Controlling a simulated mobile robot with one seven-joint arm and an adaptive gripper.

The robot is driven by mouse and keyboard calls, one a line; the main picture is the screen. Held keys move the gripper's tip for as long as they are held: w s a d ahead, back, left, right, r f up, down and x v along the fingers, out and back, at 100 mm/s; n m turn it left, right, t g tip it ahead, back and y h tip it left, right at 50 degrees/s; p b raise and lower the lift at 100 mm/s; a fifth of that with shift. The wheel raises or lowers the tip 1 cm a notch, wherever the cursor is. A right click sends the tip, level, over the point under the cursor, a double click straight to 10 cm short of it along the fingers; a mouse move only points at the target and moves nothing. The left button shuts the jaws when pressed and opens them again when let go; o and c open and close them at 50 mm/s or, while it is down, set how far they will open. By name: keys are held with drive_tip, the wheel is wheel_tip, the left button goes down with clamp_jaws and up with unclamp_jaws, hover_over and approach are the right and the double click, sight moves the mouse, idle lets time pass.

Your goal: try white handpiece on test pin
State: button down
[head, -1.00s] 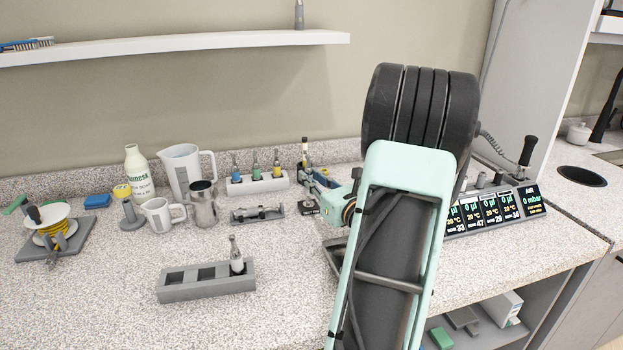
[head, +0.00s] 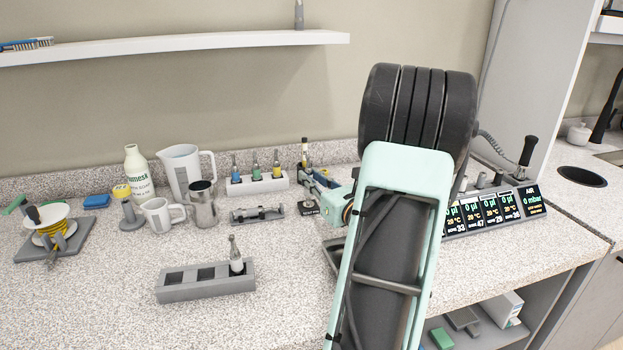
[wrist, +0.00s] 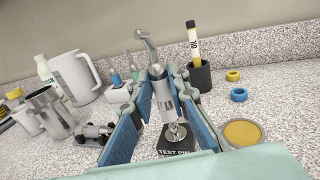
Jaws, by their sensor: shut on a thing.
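My gripper (wrist: 166,92) has blue-padded fingers on either side of a silver handpiece (wrist: 161,88) with a pale section and an angled head, and is shut on it. The handpiece stands roughly upright, head up. Its lower end is over the dark base marked TEST PIN (wrist: 174,148), where metal shows (wrist: 177,131); I cannot tell whether it is seated on the pin. In the head view my arm hides most of this, and only part of my gripper (head: 328,190) shows.
A rear rack (head: 258,186) holds blue-, green- and yellow-banded handpieces. An oil pen (wrist: 193,45) stands in a dark cup (wrist: 200,76) just behind my gripper. A yellow disc (wrist: 243,133) is at right. Jugs (head: 187,172) stand left. The front counter is mostly clear.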

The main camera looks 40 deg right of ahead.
drive_tip(key=shift+f+b, duration=0.85)
drive_tip(key=shift+f, duration=0.15)
idle(1.3)
drive_tip(key=shift+r, duration=0.25)
drive_tip(key=shift+r+p, duration=0.3)
drive_tip(key=shift+r, duration=0.1)
drive_tip(key=shift+b, duration=0.45)
idle(1.5)
drive_tip(key=shift+f+b, duration=0.65)
idle(1.7)
drive_tip(key=shift+r, duration=0.15)
drive_tip(key=shift+r+p, duration=0.85)
drive_tip(key=shift+r, duration=0.65)
